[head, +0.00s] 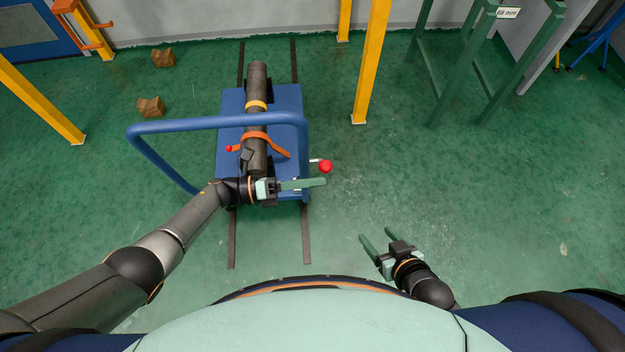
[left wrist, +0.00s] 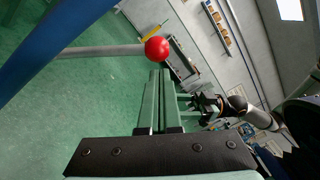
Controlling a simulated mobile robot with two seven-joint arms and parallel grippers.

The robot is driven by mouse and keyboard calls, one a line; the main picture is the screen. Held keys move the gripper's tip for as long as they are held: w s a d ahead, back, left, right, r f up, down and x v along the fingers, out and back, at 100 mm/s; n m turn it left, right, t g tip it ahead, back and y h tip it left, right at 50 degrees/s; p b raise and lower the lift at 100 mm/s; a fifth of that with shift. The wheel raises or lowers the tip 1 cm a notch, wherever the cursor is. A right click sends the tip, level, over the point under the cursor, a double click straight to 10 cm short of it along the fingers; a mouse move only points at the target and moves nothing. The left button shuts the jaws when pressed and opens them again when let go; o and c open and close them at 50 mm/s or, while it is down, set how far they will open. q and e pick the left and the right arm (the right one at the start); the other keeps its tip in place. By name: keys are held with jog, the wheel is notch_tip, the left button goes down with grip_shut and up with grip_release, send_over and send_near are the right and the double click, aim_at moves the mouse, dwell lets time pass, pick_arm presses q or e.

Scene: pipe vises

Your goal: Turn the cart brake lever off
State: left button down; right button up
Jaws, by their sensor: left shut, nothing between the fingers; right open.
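The blue cart (head: 290,103) stands on the floor with a dark pipe (head: 257,84) lying along it. The brake lever, a short metal rod with a red ball knob (head: 326,166), sticks out to the right from the cart's near right side. In the left wrist view the red knob (left wrist: 157,47) sits just beyond the fingertips, with its grey rod (left wrist: 105,50) running left. My left gripper (head: 322,182) is shut and empty, its fingers pointing right, close to the knob; contact cannot be told. My right gripper (head: 367,238) is open and empty, lower right of the cart.
A blue push handle (head: 190,124) arches over the cart beside my left arm. An orange strap (head: 275,146) crosses the pipe. Dark rails (head: 305,235) run along the floor. Yellow posts (head: 369,65) and a green frame (head: 455,75) stand farther back. The floor at right is clear.

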pick_arm(q)
jog(key=shift+w+r+n, duration=0.2)
jog(key=shift+r+n, duration=0.05)
jog(key=shift+n, duration=0.05)
jog(key=shift+w+r, duration=0.15)
jog(key=w+r+n+b, duration=0.2)
jog(key=w+r+n, duration=0.1)
jog(key=w+n, duration=0.1)
jog(key=shift+w+b, duration=0.3)
jog(key=shift+w, duration=0.25)
jog(key=shift+r, duration=0.15)
dwell(0.5)
